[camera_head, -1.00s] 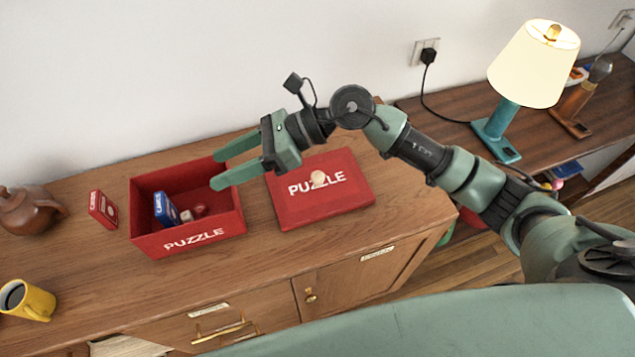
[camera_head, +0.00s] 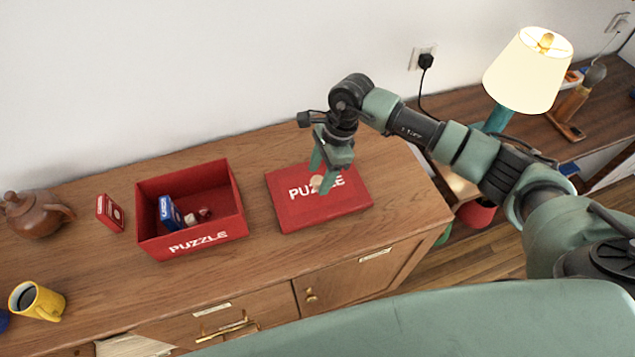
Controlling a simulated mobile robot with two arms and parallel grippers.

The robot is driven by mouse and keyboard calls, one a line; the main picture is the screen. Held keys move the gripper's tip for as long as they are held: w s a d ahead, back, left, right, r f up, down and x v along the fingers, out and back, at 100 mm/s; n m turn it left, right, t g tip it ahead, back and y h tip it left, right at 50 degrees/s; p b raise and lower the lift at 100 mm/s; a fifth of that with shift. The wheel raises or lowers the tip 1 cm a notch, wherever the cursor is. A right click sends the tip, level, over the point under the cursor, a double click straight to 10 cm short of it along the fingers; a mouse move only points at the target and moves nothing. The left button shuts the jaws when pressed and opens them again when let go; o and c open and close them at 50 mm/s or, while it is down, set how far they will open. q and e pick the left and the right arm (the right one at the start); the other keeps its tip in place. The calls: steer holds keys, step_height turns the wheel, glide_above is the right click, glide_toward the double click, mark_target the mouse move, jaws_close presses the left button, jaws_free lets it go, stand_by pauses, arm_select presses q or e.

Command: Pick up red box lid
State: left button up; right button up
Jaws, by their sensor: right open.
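The red box lid (camera_head: 345,203) lies flat on the wooden cabinet top, right of the open red box (camera_head: 212,245). It bears the white word "PUZZLE" and a small pale round knob (camera_head: 317,182). My right gripper (camera_head: 320,178) is open and points down over the lid, with its fingers around or just beside the knob; I cannot tell whether they touch it. The fingers partly hide the lettering. My left gripper does not show.
The box holds a blue card box (camera_head: 168,212) and small dice. A red card box (camera_head: 109,213), a brown teapot (camera_head: 36,214) and a yellow mug (camera_head: 38,302) stand to the left. A lamp (camera_head: 528,70) stands at the right. Wood behind the boxes is clear.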

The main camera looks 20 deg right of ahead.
steer(key=shift+a+f, duration=0.1)
steer(key=shift+f, duration=0.3)
jaws_close()
steer(key=shift+r, duration=0.15)
